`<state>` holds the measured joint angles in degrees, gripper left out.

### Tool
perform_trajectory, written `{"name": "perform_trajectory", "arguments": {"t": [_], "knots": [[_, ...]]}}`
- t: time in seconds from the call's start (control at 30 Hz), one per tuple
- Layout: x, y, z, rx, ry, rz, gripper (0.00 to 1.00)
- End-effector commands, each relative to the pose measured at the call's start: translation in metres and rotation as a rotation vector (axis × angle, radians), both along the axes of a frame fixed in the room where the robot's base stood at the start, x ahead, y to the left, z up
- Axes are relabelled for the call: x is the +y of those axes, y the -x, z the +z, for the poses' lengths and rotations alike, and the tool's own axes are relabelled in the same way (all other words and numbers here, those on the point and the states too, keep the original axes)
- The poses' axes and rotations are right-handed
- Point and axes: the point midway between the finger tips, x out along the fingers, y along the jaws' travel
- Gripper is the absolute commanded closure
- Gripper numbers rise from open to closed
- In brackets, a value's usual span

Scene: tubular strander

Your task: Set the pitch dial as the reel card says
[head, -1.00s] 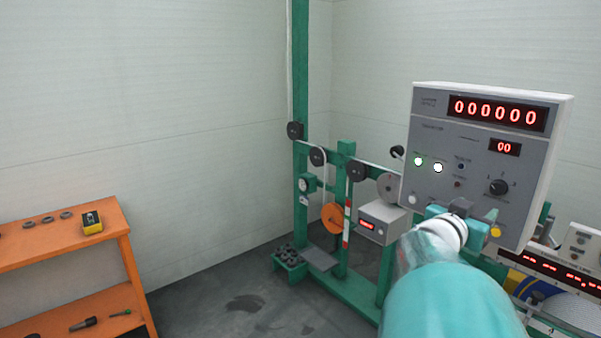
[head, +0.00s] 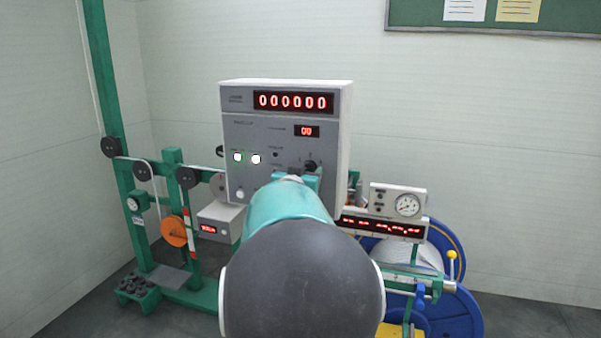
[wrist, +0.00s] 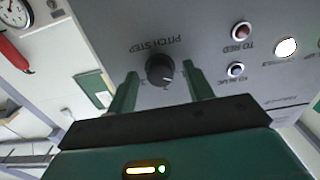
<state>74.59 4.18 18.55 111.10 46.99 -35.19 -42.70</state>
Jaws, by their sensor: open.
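The pitch dial is a round black knob (wrist: 160,70) with a pale pointer line, under the upside-down label PITCH STEP in the wrist view. It also shows on the grey control panel (head: 231,140) in the head view (head: 311,165), just above my arm. My gripper (wrist: 163,82) is open, with one green finger on each side of the knob; I cannot tell whether either touches it. My arm hides most of the gripper in the head view. The panel's red displays read 000000 (head: 293,102) and 00 (head: 307,131). I cannot make out a reel card.
A green strander frame with pulleys (head: 187,178) stands left of the panel. A dial gauge box (head: 398,200) and a blue reel (head: 462,310) are at the right. A green notice board (head: 560,18) with papers hangs on the back wall.

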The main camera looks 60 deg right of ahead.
Motion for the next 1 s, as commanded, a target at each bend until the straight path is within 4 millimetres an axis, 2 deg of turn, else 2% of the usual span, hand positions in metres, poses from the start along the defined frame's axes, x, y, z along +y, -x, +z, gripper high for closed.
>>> {"name": "perform_trajectory", "arguments": {"t": [0.17, 0.27, 0.4, 0.73, 1.0], "knots": [[0.0000, -0.0001, 0.0002, 0.000, 0.000, 0.000, 0.48], [0.0001, -0.0001, 0.0001, 0.000, 0.000, 0.000, 0.64], [0.0002, -0.0001, 0.0002, 0.000, 0.000, 0.000, 0.92], [0.0005, -0.0006, 0.0001, -0.028, -0.004, 0.001, 0.93], [0.0010, -0.0015, 0.0001, -0.158, -0.025, 0.002, 0.93]]}}
